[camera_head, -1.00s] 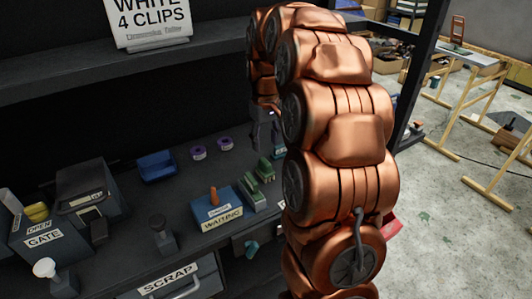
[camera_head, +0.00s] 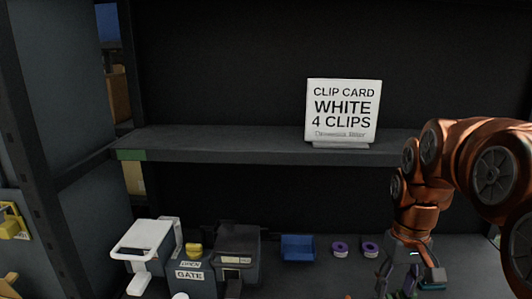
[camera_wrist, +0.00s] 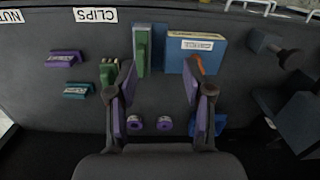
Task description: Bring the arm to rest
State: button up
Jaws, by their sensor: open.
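My gripper (camera_head: 403,278) hangs at the lower right of the head view, over the bench, with my copper-coloured arm bent above it. In the wrist view my gripper (camera_wrist: 160,72) has its two fingers spread apart, with nothing held between them. It points down at the bench top (camera_wrist: 60,120), and its height above the bench is hard to tell. Two purple rings (camera_wrist: 150,123) lie on the bench between the fingers in that view. The gripper's lower end is partly cut off by the head view's bottom edge.
A shelf (camera_head: 230,143) bearing a white clip card (camera_head: 343,110) runs behind the arm. The GATE box (camera_head: 190,278), a dark box (camera_head: 237,255) and a blue tray (camera_head: 297,247) stand left of my gripper. A labelled blue box (camera_wrist: 212,50) and green blocks (camera_wrist: 143,48) are close to the fingers.

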jog(key=s+a+f, duration=0.1)
jog(key=s+a, duration=0.2)
jog(key=s, duration=0.4)
jog(key=s+a+f+p, duration=0.1)
jog(key=s+a+f, duration=0.1)
jog(key=s, duration=0.5)
jog(key=s+a+f+g+p, duration=0.1)
jog(key=s+a, duration=0.3)
jog(key=s, duration=0.3)
jog(key=shift+f, duration=0.4)
jog(key=shift+d, duration=0.15)
